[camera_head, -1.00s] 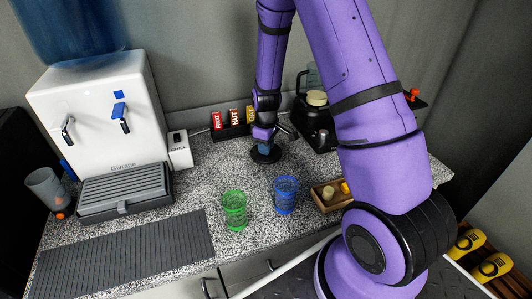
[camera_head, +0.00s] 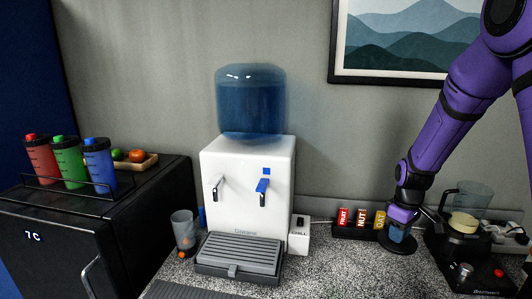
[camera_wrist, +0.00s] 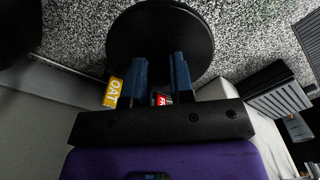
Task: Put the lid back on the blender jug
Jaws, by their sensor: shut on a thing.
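The lid (camera_head: 400,248) is a dark round disc near the counter's back, just in front of the snack bar box. My gripper (camera_head: 399,234) points down and is shut on the lid from above. In the wrist view the lid (camera_wrist: 160,15) lies beyond my two blue fingers (camera_wrist: 156,70); what they grip on it is hidden. I cannot tell whether the lid touches the counter. The blender jug (camera_head: 473,200) is clear, open at the top and holds something cream-coloured. It stands on a black blender base (camera_head: 466,262), right of my gripper and close to it.
A black box with snack bars (camera_head: 361,218) stands behind the lid. A white water dispenser (camera_head: 248,190) with a drip tray (camera_head: 240,257) stands left. A clear cup (camera_head: 183,228) is beside it. A bottle rack (camera_head: 75,185) is on the black fridge.

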